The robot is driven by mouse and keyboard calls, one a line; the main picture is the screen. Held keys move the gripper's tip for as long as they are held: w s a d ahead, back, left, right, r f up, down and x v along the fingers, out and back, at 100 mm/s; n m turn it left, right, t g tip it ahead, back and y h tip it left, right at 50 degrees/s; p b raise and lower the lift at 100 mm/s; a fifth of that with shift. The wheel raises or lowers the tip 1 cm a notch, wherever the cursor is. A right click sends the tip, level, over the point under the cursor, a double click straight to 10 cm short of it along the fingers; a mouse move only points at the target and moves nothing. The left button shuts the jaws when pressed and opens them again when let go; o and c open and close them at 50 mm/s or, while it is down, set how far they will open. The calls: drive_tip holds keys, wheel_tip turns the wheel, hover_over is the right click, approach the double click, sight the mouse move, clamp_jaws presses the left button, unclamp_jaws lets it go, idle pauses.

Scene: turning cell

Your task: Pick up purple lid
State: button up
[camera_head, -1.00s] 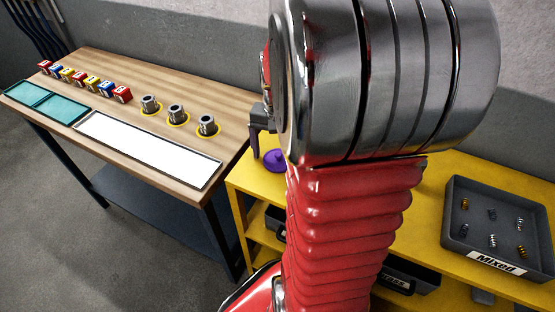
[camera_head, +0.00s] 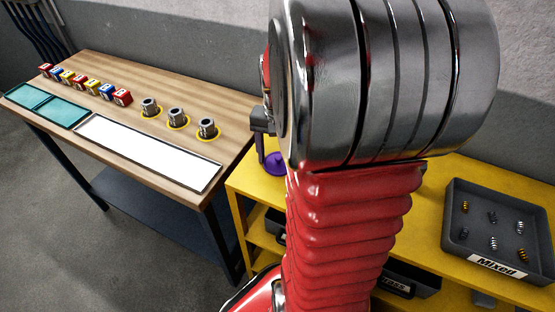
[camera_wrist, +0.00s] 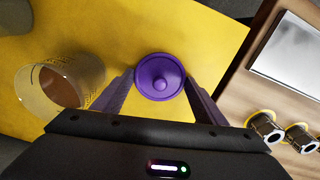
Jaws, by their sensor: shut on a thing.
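The purple lid (camera_wrist: 161,78) is round with a small knob at its centre. In the wrist view it sits between the two fingers of my gripper (camera_wrist: 160,86), which is shut on it. In the head view the lid (camera_head: 276,162) shows at the left edge of the yellow table, partly hidden by my gripper (camera_head: 264,150) and arm. I cannot tell whether the lid still touches the table.
A clear glass jar (camera_wrist: 62,84) with brown contents stands left of the lid on the yellow table (camera_wrist: 130,25). The wooden bench (camera_head: 180,85) holds metal parts (camera_head: 177,117) and a white panel (camera_head: 150,153). A Mixed bin (camera_head: 470,235) stands at right.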

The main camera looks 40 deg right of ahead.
wheel_tip(320, 180, up, 10)
idle(0.6)
drive_tip(key=shift+s, duration=0.1)
idle(0.3)
